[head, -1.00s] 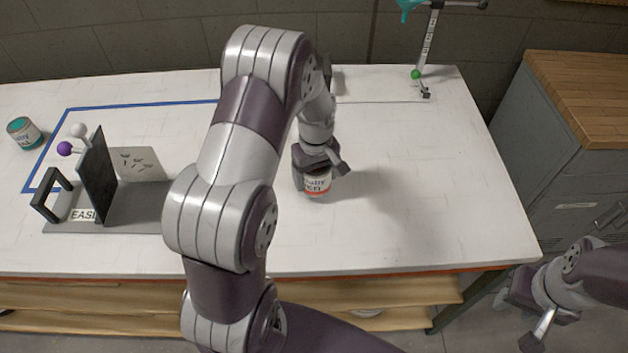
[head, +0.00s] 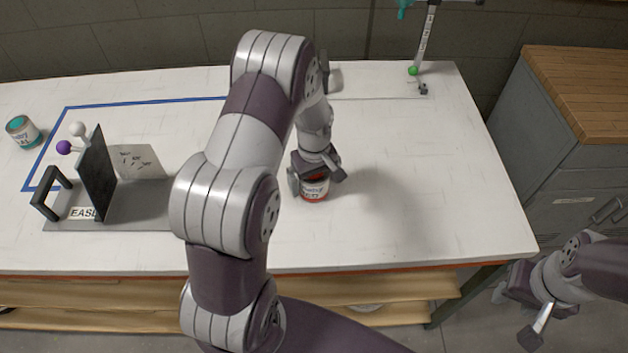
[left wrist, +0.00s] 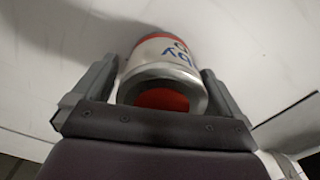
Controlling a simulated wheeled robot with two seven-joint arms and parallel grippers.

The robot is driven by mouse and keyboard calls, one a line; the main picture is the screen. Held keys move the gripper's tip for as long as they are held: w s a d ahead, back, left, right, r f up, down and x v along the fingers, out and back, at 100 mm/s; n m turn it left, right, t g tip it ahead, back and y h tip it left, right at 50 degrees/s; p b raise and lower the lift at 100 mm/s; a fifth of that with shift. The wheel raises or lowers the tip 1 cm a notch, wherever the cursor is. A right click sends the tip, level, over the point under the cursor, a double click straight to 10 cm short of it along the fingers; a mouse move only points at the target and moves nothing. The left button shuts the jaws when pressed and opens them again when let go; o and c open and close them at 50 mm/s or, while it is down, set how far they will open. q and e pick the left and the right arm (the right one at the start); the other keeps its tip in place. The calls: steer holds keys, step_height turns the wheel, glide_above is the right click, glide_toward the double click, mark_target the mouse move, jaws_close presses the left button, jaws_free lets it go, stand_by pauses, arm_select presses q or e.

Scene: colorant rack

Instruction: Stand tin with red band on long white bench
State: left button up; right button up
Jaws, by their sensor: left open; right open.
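The tin with the red band (head: 314,190) stands on the long white bench (head: 420,215), right of the middle. My left gripper (head: 316,178) is right above it, with its fingers on either side of the tin's upper part. In the left wrist view the tin (left wrist: 165,80) shows its red lid between the two open fingers (left wrist: 160,92), with a small gap visible beside it. The tin's base seems to rest on the bench. My right gripper (head: 520,315) is open and empty, off the bench's front right corner.
A grey easel stand (head: 140,205) is at the left. A stand with a green ball (head: 413,71) is at the back right. The bench's right part is clear.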

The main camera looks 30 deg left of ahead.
arm_select(q)
step_height(320, 180, up, 11)
steer(key=shift+d+b, duration=0.1)
steer(key=shift+b, duration=0.4)
steer(key=s+d+m+t, duration=0.1)
steer(key=s+d+m, duration=0.7)
steer(key=s+m, duration=0.3)
steer(key=shift+s+d+r, duration=0.3)
steer(key=shift+s+r, duration=0.15)
steer(key=shift+s, duration=0.7)
